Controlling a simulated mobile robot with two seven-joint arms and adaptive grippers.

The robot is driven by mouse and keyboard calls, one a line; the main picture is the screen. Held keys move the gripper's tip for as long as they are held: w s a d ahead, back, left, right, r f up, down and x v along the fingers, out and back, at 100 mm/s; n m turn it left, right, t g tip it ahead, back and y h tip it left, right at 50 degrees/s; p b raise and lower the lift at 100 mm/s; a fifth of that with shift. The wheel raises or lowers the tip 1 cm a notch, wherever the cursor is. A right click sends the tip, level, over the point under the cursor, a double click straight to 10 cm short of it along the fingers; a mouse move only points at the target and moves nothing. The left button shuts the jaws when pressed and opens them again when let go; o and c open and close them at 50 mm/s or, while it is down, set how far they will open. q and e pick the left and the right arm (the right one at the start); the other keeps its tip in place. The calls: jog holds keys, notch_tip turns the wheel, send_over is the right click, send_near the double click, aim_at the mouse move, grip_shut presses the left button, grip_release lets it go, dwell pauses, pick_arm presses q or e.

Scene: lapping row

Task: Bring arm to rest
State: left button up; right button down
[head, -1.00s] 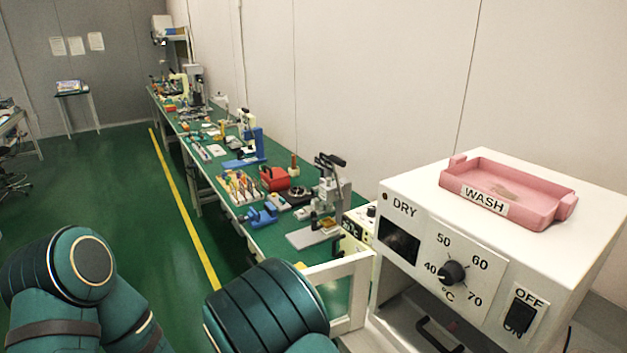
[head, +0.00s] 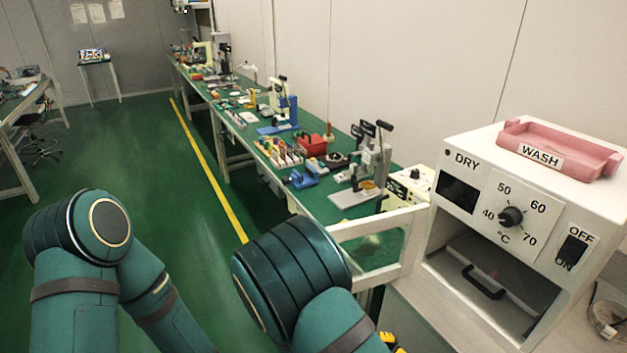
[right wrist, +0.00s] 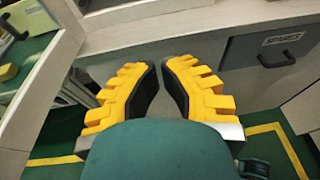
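My right arm (head: 290,275) is bent, with its teal elbow raised at the bottom middle of the head view. A yellow bit of my right gripper (head: 390,342) shows at the bottom edge there. In the right wrist view, the right gripper's (right wrist: 160,72) yellow, black-padded fingers lean together, tips nearly touching, with nothing between them. My left arm (head: 85,265) is bent at the lower left. The left gripper is out of view.
A white dryer (head: 465,240) with a pink WASH tray (head: 560,150) on top stands at right, close to my right arm. A long green bench (head: 330,208) with tools runs along the wall. A grey drawer (right wrist: 270,62) is near the right gripper. Green floor (head: 130,150) at left is clear.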

jog(key=s+d+f+m+g+y, duration=0.3)
jog(key=s+f+m+g, duration=0.2)
jog(key=s+f+g, duration=0.25)
jog(key=s+a+f+m+g+y, duration=0.4)
jog(key=s+a+f+m+y, duration=0.1)
jog(key=s+a+m+y, duration=0.25)
jog(key=w+a+r+m+t+y, duration=0.1)
jog(key=w+m+t+y, duration=0.5)
jog(key=m, duration=0.6)
jog(key=shift+w+a+t+y, duration=0.25)
jog(key=shift+w+t+y, duration=0.15)
jog(key=shift+w, duration=0.65)
